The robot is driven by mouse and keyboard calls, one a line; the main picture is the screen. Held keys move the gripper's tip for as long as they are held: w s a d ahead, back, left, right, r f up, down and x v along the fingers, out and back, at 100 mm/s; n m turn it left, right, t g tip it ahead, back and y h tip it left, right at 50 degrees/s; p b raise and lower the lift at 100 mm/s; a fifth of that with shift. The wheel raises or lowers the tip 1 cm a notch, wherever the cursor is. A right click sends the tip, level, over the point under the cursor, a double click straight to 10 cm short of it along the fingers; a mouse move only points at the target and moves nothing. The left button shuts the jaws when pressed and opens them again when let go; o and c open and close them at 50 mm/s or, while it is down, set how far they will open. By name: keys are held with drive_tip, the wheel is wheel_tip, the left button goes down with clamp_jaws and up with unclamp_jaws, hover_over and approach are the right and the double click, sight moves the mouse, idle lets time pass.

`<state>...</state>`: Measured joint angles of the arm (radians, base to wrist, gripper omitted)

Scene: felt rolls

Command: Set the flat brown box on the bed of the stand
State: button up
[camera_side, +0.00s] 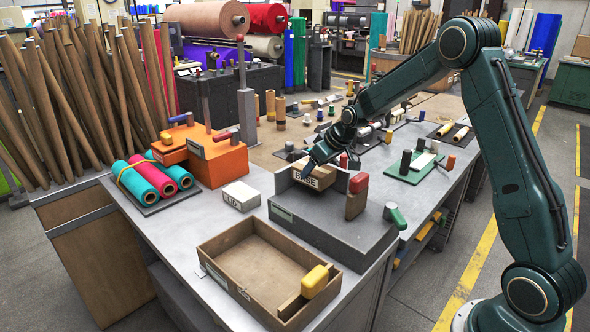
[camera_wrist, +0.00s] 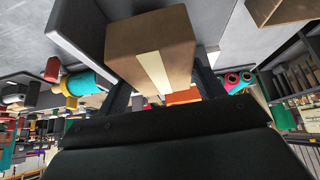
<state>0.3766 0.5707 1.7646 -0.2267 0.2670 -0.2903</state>
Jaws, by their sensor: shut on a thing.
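The flat brown box (camera_side: 316,178) has a white label reading "BASE" on the side facing the side camera. My gripper (camera_side: 318,163) is shut on it from above. In the wrist view the box (camera_wrist: 150,45) shows a pale tape strip and sits between my two fingers (camera_wrist: 163,84). The stand (camera_side: 322,229) is a grey block with raised walls and a brown upright block with a red top at its right. The box is at the bed between these parts. I cannot tell whether it touches the bed, part of which is hidden behind the box.
An open brown tray (camera_side: 230,284) with a yellow-handled tool (camera_side: 315,281) is in front. A small white box (camera_side: 241,195) lies left of the stand. An orange machine (camera_side: 215,158) and felt rolls (camera_side: 153,178) are further left. A green-handled part (camera_side: 395,216) is at the right.

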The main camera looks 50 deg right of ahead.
drive_tip(key=shift+f, duration=0.1)
idle(0.3)
drive_tip(key=o, duration=1.4)
drive_tip(key=shift+c, duration=0.2)
drive_tip(key=shift+d, duration=0.1)
drive_tip(key=shift+d, duration=0.1)
drive_tip(key=shift+v, duration=0.9)
drive_tip(key=v, duration=1.2)
drive_tip(key=shift+a, duration=0.25)
